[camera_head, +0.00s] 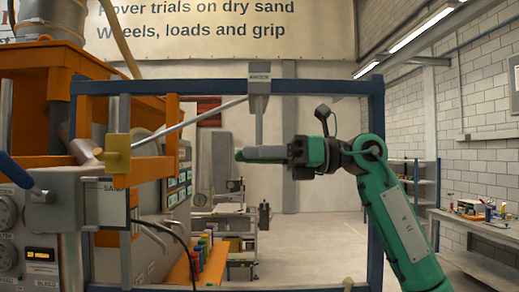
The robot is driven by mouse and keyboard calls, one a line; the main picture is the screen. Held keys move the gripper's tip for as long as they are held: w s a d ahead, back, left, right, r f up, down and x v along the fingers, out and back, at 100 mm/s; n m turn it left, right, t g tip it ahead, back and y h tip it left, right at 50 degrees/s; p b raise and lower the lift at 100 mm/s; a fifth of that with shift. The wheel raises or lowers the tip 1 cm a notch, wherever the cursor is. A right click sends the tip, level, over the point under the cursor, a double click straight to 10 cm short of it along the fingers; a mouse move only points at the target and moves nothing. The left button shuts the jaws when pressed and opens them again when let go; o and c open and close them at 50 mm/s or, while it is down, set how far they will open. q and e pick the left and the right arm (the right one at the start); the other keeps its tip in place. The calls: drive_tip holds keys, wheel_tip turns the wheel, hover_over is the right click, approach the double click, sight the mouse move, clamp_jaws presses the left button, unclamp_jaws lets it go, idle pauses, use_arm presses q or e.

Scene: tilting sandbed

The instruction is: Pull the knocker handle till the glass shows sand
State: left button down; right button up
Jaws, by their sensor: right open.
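A grey box with a small label (259,77), too small to read surely, sits on the blue frame's top bar. My left gripper is not in view.
A blue frame (376,130) surrounds the working space. A slanting grey rod (215,113) runs from the labelled box towards a brass block (117,152). A blue-gripped lever (14,170) and orange machine (35,60) stand left. Coloured bottles (205,245) stand below. Floor beyond is clear.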

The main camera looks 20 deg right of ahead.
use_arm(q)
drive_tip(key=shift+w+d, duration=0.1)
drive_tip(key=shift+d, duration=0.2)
use_arm(e)
drive_tip(key=shift+a, duration=0.15)
drive_tip(key=shift+c, duration=0.3)
